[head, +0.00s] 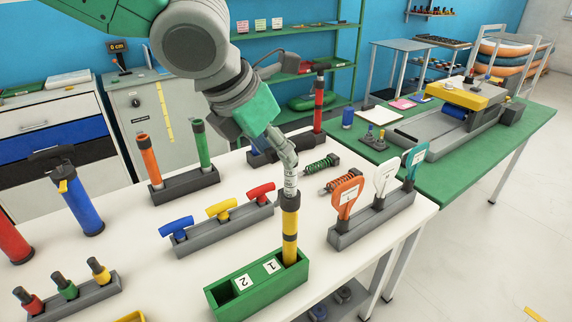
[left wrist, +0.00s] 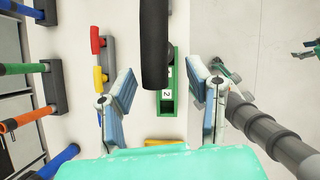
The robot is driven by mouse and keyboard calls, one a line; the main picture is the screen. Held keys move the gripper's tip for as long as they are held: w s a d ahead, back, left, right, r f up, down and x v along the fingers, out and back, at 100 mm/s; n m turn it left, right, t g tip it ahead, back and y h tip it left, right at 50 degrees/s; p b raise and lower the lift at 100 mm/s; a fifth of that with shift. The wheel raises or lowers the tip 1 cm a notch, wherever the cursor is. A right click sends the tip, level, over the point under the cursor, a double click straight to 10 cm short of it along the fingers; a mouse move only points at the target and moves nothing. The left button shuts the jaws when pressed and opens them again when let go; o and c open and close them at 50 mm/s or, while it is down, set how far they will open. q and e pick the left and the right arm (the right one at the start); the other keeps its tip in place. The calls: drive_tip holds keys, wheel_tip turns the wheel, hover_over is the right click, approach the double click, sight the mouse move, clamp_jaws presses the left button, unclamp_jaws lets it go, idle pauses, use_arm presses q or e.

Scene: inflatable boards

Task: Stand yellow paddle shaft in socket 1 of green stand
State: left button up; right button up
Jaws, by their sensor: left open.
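The yellow paddle shaft (head: 290,222), with dark bands, stands upright at the right end of the green stand (head: 265,295), beside label 1. Its lower end goes down behind the stand's rim, so its depth is hidden. The stand's other end, by label 2, is empty. My left gripper (head: 289,168) is over the top of the shaft. In the left wrist view, my left gripper (left wrist: 160,95) has its two fingers wide apart. A black shaft end (left wrist: 154,45) shows between and ahead of them, over the green stand (left wrist: 167,112). My right gripper is not in view.
A grey rack of blue, yellow and red handles (head: 221,222) stands left of the green stand. A rack with orange, white and teal paddles (head: 375,218) stands to its right. Orange and green tubes (head: 203,146) stand behind. Bare white tabletop lies between the racks.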

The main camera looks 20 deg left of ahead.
use_arm(q)
drive_tip(key=v, duration=0.4)
drive_tip(key=shift+s+a+r, duration=0.1)
drive_tip(key=shift+a+r, duration=0.1)
drive_tip(key=shift+r, duration=0.15)
